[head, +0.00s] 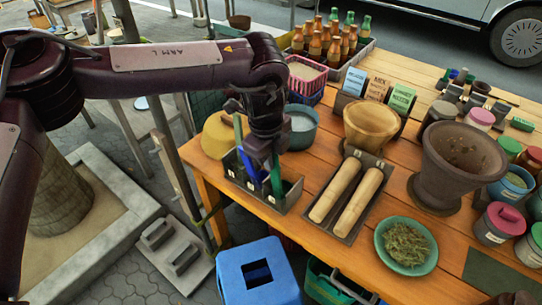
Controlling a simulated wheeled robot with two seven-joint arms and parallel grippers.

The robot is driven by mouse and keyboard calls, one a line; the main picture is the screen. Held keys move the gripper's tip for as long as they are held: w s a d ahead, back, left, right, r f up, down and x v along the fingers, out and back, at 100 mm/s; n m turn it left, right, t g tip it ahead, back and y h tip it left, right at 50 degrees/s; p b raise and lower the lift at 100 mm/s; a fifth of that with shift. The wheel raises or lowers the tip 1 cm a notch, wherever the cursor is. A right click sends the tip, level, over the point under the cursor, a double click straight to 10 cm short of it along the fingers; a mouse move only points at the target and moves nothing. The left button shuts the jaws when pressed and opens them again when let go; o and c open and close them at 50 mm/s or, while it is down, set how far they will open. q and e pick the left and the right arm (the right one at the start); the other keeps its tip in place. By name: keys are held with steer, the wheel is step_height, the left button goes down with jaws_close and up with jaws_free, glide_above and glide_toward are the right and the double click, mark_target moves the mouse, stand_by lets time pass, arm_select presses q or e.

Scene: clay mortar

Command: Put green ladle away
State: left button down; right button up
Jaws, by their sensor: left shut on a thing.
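My left gripper (264,157) points down over a dark divided holder (287,199) at the table's left front corner. It is shut on a slim upright piece that shows below its fingers, which I take to be the green ladle (278,185); its lower end is inside the right part of the holder. Another green handle (238,128) stands just left of the gripper, with a blue piece (248,165) below it. The gripper hides much of the holder. My right gripper does not show clearly.
A yellow bowl (217,138) and a blue-grey pot (301,132) stand behind the holder. Two wooden rollers (335,191) lie on a dark tray to its right. A clay mortar (461,155) and a green dish of herbs (383,247) are farther right. A blue stool (257,275) stands below.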

arm_select(q)
steer(key=c, duration=1.5)
jaws_free()
steer(key=shift+o, duration=0.2)
